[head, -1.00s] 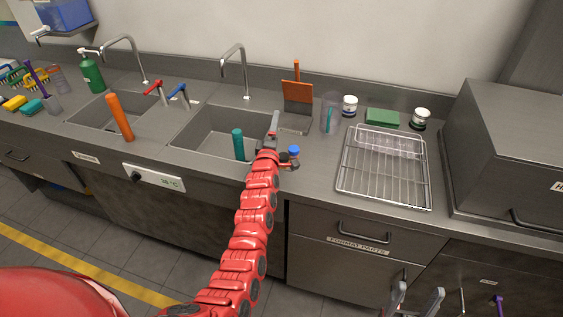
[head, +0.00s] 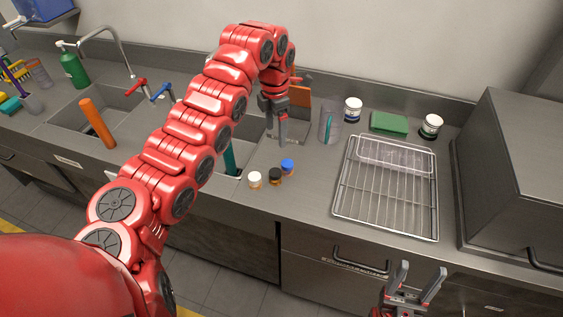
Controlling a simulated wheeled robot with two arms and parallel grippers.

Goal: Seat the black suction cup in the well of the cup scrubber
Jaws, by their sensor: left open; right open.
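My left gripper (head: 276,138) points down at the right end of the right sink, open and with nothing seen between its fingers. A small black-topped piece (head: 275,175), possibly the black suction cup, stands on the counter below it, between a white-topped piece (head: 255,180) and a blue-topped piece (head: 288,166). A teal upright cylinder (head: 229,158) stands at the right sink, partly hidden by my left arm. An orange cylinder (head: 97,123) leans at the left sink. I cannot tell which thing is the cup scrubber. My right gripper (head: 415,278) is open and empty, low in front of the drawers.
A wire rack (head: 342,198) with a clear tray lies on the counter to the right. Behind it are a clear beaker (head: 328,122), two jars and a green block (head: 389,122). A grey box (head: 520,170) borders the right. An orange scraper is partly hidden behind my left gripper.

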